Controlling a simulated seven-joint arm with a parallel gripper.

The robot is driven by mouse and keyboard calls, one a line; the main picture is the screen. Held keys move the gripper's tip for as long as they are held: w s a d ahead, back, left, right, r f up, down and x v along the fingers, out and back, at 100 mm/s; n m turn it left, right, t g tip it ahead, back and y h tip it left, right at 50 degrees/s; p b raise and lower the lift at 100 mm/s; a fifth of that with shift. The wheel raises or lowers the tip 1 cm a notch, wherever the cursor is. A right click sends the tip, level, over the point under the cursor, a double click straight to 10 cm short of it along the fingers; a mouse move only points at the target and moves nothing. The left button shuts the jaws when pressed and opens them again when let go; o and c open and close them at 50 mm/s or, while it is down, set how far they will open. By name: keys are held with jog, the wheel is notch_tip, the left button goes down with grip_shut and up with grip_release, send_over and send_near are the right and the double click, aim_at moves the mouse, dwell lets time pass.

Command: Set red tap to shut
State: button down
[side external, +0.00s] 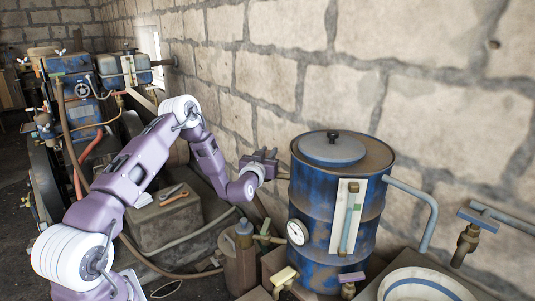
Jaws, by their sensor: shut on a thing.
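My gripper (272,165) is at the left side of a rusty blue drum (310,198), near its upper half. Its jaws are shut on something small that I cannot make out. A thin stub (283,177) shows between the gripper and the drum. I see no handle that is clearly red. A tap with a mauve handle (351,277) is low on the drum's front, and a tap with a cream handle (285,276) is to its left. A tap with a blue handle (478,218) stands at the right.
A gauge (298,232) and a sight glass (348,217) are on the drum. A bent pipe (425,205) leaves its right side. A white basin (425,285) is at front right. A box with tools (165,215) and a blue engine (75,95) are left. The stone wall is close behind.

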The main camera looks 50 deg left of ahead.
jog(key=c, duration=1.3)
grip_release()
jog(key=v, duration=0.7)
jog(key=shift+d, duration=0.1)
